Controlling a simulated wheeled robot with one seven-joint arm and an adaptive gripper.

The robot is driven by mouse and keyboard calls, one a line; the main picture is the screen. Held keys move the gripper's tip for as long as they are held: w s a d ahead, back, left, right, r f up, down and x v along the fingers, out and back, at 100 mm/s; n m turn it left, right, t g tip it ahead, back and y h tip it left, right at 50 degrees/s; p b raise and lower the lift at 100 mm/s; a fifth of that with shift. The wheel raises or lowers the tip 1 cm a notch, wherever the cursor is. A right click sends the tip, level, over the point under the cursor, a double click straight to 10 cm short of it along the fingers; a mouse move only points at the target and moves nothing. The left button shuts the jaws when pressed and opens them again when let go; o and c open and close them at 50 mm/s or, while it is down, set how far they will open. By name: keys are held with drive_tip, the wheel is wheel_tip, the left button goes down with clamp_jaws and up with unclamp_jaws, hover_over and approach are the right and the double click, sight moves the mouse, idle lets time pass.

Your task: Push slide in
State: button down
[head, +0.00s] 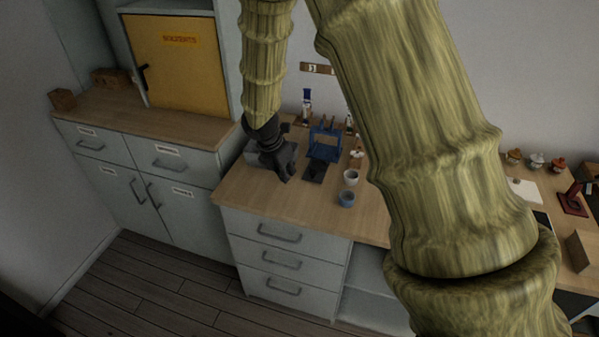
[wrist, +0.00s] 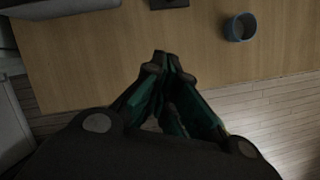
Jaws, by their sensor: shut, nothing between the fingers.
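A blue frame-like stand (head: 324,147) is on the wooden worktop. A flat dark plate (head: 314,173) lies at its front; this may be the slide, but I cannot tell for certain. In the wrist view, the end of a dark plate (wrist: 168,3) shows at the top edge. My gripper (head: 287,176) is to the left of the plate, over the worktop near its front edge. In the wrist view my gripper (wrist: 162,58) has its fingertips together, empty, pointing at bare wood. It appears apart from the plate.
A grey box (head: 257,155) is behind my gripper; its edge shows top left in the wrist view. A white cup (head: 351,177) and a blue cup (head: 346,199) stand right of the plate. Drawers (head: 282,261) are below. A yellow cabinet door (head: 180,65) is at left.

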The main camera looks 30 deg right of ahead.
sight(316, 162)
drive_tip(key=x, duration=0.3)
drive_tip(key=p+x, duration=0.1)
drive_tip(key=x, duration=0.2)
drive_tip(key=d+x, duration=0.1)
drive_tip(key=x, duration=0.2)
drive_tip(key=shift+w+r+p, duration=0.2)
drive_tip(key=shift+w+p, duration=0.1)
drive_tip(key=shift+w, duration=0.1)
drive_tip(key=d, duration=0.1)
drive_tip(key=w+d+p, duration=0.1)
drive_tip(key=shift+d, duration=0.4)
drive_tip(key=shift+w+d+f, duration=0.1)
drive_tip(key=shift+w+d, duration=0.05)
drive_tip(key=shift+d, duration=0.4)
drive_tip(key=w+d+p, duration=0.1)
drive_tip(key=w+d, duration=0.1)
drive_tip(key=w+d+p, duration=0.2)
drive_tip(key=d, duration=0.1)
drive_tip(key=w+d+p, duration=0.1)
drive_tip(key=w+d, duration=0.2)
drive_tip(key=shift+d+p, duration=0.2)
drive_tip(key=shift+p, duration=0.2)
drive_tip(key=shift+w+d, duration=0.1)
drive_tip(key=shift+w, duration=0.05)
